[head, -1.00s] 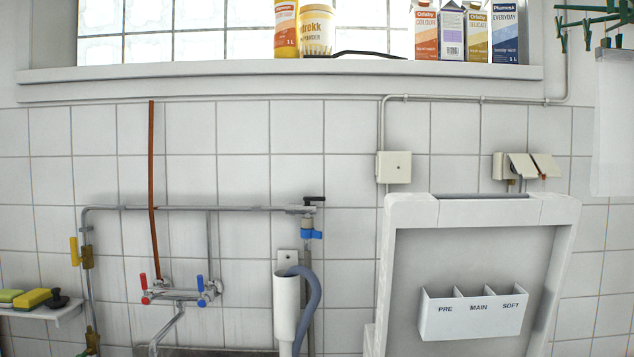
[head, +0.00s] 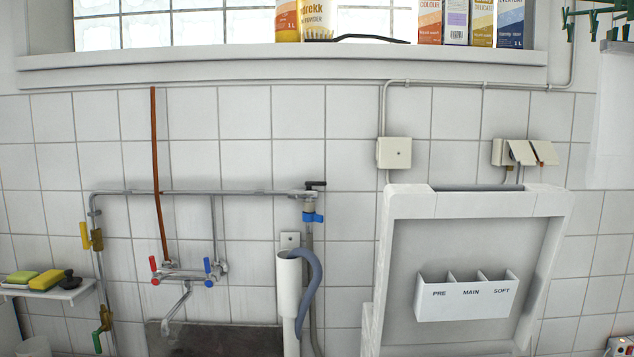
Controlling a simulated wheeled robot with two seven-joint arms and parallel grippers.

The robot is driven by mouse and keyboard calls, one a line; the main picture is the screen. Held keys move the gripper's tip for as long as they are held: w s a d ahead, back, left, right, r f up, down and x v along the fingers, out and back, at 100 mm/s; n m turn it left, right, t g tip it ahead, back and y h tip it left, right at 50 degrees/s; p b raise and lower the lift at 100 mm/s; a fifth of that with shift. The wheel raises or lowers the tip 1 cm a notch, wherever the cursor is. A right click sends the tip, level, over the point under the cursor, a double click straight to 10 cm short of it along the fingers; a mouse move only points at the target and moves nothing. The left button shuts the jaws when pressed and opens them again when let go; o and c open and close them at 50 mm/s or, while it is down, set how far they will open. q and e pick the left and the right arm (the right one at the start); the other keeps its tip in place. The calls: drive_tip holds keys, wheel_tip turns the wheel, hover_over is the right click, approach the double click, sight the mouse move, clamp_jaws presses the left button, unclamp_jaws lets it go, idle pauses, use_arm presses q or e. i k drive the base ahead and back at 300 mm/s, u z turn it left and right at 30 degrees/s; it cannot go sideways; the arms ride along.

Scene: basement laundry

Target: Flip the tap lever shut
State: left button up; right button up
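Several levers show in the head view, and I cannot tell for sure which one the task means. A black lever (head: 316,184) lies level on top of the valve at the right end of the horizontal pipe, above a blue fitting (head: 313,218). A yellow lever (head: 85,236) stands upright beside the left vertical pipe, on a brass valve. A green lever (head: 97,342) hangs lower on the same pipe. A mixer tap (head: 187,275) with a red and a blue handle sits on the wall over the sink. Neither of my grippers is in view.
A grey hose (head: 312,285) hooks into a white standpipe (head: 288,270). A white washer top with an open detergent drawer (head: 465,297) stands to the right. A small shelf (head: 50,291) holds sponges and a dark stopper. The sink (head: 215,340) is below the mixer.

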sight(308, 184)
drive_tip(key=u, duration=1.8)
drive_tip(key=i, duration=1.6)
drive_tip(key=z, duration=3.9)
